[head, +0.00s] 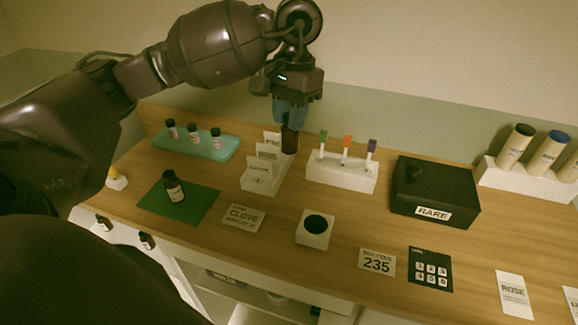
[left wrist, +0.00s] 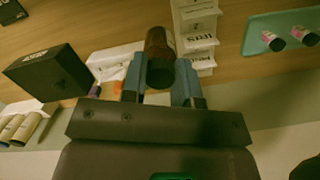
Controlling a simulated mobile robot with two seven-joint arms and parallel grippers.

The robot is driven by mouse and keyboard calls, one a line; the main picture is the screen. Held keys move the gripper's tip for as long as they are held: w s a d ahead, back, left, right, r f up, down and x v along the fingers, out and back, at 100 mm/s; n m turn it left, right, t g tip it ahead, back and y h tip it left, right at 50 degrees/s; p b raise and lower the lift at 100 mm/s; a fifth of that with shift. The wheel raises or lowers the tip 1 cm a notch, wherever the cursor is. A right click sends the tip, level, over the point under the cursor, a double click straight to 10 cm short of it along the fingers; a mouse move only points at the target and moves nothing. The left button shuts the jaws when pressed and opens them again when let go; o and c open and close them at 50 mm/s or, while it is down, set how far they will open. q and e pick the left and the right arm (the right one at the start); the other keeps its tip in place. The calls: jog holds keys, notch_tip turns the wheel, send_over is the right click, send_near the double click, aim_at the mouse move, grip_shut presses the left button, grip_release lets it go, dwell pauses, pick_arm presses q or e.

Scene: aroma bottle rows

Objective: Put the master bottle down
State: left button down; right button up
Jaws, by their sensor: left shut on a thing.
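My left gripper (head: 290,112) is shut on a dark brown bottle (head: 290,140), and the bottle hangs upright below the fingers. In the left wrist view the bottle (left wrist: 160,48) sits between the two blue fingers (left wrist: 160,85). In the head view it overlaps the back right end of the white stepped card rack (head: 262,182); I cannot tell its exact height. Another dark bottle with a pale label (head: 173,186) stands on the green mat (head: 205,205) at the left. My right gripper is not in view.
A teal tray (head: 225,150) holds several small bottles. A white rack (head: 340,178) holds vials with green, orange and purple tops. A black RARE box (head: 410,185), a white block with a dark round top (head: 315,229), cards and a keypad (head: 431,270) occupy the table.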

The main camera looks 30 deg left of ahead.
pick_arm(q)
notch_tip(320, 180, down, 13)
jog(key=c, duration=1.2)
grip_release()
